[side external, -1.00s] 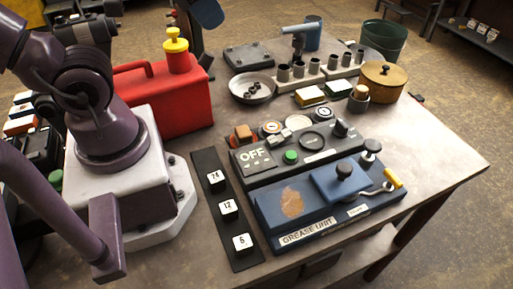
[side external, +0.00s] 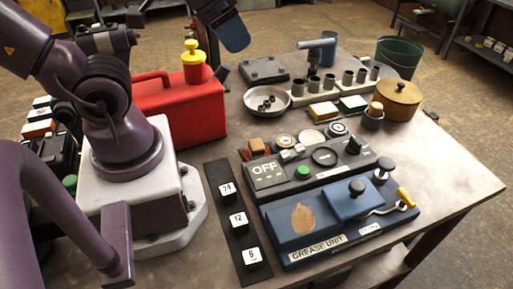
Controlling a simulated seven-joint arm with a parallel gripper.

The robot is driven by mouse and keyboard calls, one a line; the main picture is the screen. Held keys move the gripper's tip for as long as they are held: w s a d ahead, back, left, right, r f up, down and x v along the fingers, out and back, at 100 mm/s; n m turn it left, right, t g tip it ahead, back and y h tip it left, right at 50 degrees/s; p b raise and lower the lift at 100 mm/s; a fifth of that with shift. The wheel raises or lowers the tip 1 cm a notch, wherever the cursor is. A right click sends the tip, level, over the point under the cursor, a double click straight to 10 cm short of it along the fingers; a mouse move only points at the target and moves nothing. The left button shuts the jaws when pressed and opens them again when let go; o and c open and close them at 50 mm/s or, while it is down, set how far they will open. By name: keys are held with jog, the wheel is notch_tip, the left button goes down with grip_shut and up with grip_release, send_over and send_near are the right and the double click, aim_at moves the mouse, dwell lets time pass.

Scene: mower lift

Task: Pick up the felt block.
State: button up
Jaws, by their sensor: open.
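I cannot tell for certain which thing is the felt block. A small orange-brown block (side external: 258,147) sits at the back left corner of the grey OFF panel, apart from my gripper.
The red can (side external: 182,110) with a yellow cap stands tall beside my base. The blue grease unit (side external: 320,222), OFF panel (side external: 268,175) and numbered strip (side external: 222,190) fill the front. A metal dish (side external: 267,104) and wooden round box (side external: 398,100) stand behind. The table's right side (side external: 450,170) is clear.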

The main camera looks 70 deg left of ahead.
jog(key=shift+a, duration=0.1)
jog(key=m+g, duration=0.6)
jog(key=m, duration=1.3)
send_over(256, 144)
notch_tip(256, 144, down, 21)
jog(key=f, duration=0.7)
jog(key=shift+a+f, duration=0.25)
jog(key=shift+d+f, duration=0.2)
jog(key=shift+f, duration=2.4)
jog(key=c, duration=1)
